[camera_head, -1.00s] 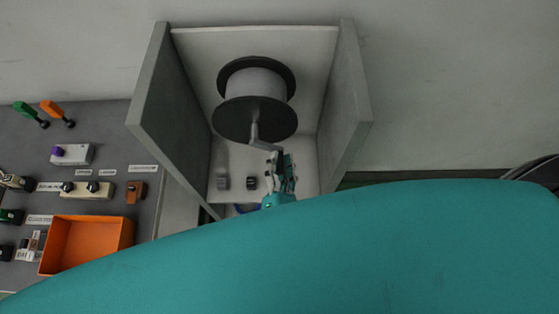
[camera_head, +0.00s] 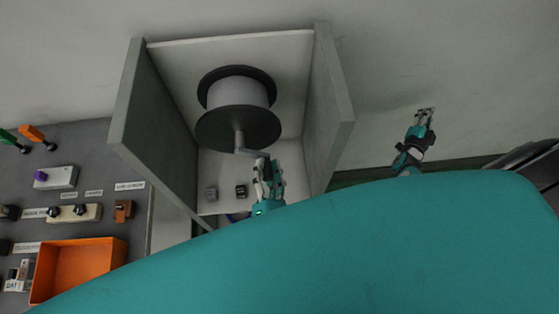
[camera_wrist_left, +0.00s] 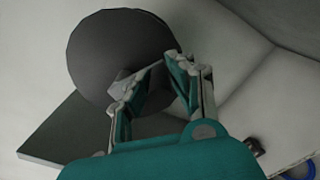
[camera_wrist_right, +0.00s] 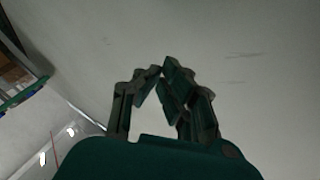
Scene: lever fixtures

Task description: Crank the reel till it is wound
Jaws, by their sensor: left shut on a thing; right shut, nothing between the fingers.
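The reel (camera_head: 238,92), a pale drum between two dark round flanges, sits inside an open grey booth. A grey crank (camera_head: 243,150) comes off its near flange and bends down to the right. My left gripper (camera_head: 262,168) is shut on the crank's handle below the reel; the grip itself is mostly hidden by the fingers. In the left wrist view the dark flange (camera_wrist_left: 115,50) fills the space beyond my left fingers (camera_wrist_left: 155,72). My right gripper (camera_head: 425,113) is shut and empty, out to the right of the booth; its fingers show in the right wrist view (camera_wrist_right: 162,75).
The booth's side walls (camera_head: 150,135) (camera_head: 330,110) flank the reel closely. Two small blocks (camera_head: 240,191) sit on its lower panel. Left is a grey panel with switches and an orange bin (camera_head: 115,262). The wall around my right gripper is clear.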

